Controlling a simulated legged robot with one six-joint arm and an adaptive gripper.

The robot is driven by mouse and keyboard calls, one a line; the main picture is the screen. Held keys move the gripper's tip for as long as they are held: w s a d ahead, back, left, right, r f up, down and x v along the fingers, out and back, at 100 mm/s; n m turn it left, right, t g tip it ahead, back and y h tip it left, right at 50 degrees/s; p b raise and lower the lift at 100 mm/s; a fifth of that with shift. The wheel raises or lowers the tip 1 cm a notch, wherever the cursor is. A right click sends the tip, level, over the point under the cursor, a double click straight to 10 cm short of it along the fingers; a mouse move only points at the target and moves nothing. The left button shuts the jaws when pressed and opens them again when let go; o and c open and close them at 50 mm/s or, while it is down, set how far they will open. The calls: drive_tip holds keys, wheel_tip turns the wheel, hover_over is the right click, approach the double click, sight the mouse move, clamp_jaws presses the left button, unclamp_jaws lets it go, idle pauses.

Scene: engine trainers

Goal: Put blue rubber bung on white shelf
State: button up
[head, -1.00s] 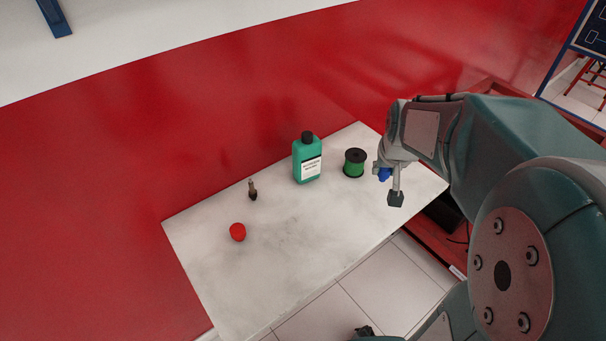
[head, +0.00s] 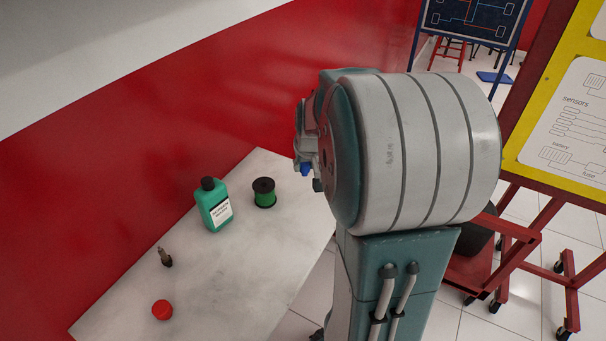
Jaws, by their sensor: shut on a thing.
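The blue rubber bung (head: 306,169) shows as a small blue piece at the end of my arm, partly hidden. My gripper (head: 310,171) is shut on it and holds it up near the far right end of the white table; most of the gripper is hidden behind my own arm. The white table top (head: 225,286), perhaps the white shelf of the task, lies at the lower left against the red wall. I cannot tell how high the bung is above it.
A green bottle (head: 214,206), a green spool (head: 264,193), a small dark-tipped part (head: 165,257) and a red bung (head: 162,310) stand on the white top. Its front middle is clear. A red wheeled stand (head: 520,235) and a yellow-framed board (head: 570,130) are at the right.

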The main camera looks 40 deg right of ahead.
drive_tip(key=w+d+f, duration=0.1)
drive_tip(key=f, duration=0.1)
drive_tip(key=w+d+f, duration=0.1)
drive_tip(key=f, duration=0.1)
drive_tip(key=w+d+f, duration=0.1)
drive_tip(key=d+f, duration=0.1)
drive_tip(key=shift+f, duration=1.55)
drive_tip(key=o, duration=0.8)
drive_tip(key=shift+o, duration=0.2)
